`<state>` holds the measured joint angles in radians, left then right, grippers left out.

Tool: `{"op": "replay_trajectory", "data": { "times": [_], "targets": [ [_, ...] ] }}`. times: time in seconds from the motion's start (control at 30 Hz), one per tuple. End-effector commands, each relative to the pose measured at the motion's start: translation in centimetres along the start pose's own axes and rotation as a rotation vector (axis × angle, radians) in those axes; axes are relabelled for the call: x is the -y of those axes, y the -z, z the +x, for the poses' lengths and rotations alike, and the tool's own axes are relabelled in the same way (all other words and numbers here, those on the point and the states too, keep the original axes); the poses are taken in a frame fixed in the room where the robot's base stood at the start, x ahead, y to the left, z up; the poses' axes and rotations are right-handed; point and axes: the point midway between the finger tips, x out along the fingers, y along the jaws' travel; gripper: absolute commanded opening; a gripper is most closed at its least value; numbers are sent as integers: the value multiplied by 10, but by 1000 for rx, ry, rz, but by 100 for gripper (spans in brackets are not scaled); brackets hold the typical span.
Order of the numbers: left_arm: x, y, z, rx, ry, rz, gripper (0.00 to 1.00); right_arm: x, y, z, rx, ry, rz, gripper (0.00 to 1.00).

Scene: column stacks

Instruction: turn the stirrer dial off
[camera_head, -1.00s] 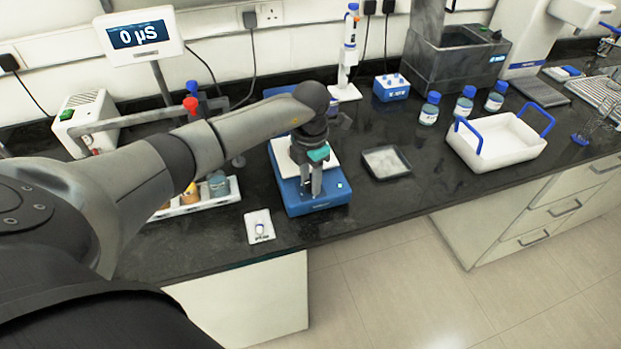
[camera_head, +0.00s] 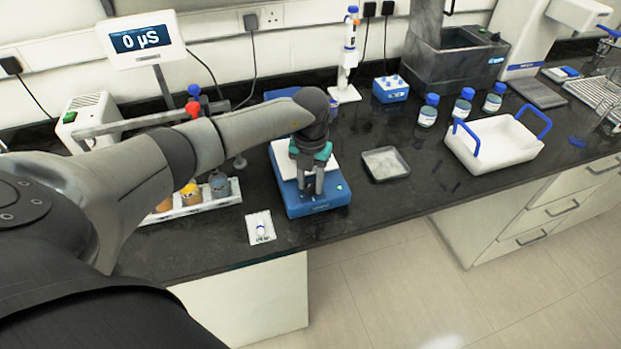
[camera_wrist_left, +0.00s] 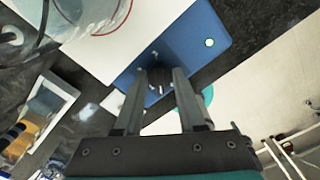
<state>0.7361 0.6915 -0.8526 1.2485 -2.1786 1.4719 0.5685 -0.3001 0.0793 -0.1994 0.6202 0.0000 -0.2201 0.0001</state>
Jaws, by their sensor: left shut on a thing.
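The blue stirrer (camera_head: 294,207) with a white top plate stands near the front edge of the dark bench. My left gripper (camera_head: 310,192) points down at its front and is shut on the dark dial (camera_wrist_left: 156,84), which shows between the fingertips in the left wrist view. The fingers and their shadow hide much of the dial, so I cannot read its setting. A small greenish light (camera_wrist_left: 209,43) shows on the stirrer's front corner. Part of a clear glass vessel (camera_wrist_left: 95,14) shows over the white plate in the wrist view. My right gripper is not in view.
A rack of jars (camera_head: 235,195) stands left, under my arm. A white tub (camera_head: 488,158) stands farther right.

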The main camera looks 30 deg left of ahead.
Motion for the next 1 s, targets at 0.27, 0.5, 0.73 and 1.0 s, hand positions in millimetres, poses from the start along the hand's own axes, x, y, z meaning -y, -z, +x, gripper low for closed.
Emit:
{"op": "replay_trajectory", "data": {
  "times": [0.27,0.5,0.73,1.0],
  "targets": [
    [0,-1,-3,3,1,-260,0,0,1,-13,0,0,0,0],
    [0,-2,-3,4,2,-455,0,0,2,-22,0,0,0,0],
    [0,-2,-3,4,1,-586,0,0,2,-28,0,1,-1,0],
    [0,-2,-2,5,2,-658,0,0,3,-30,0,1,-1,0]
  ]
}}
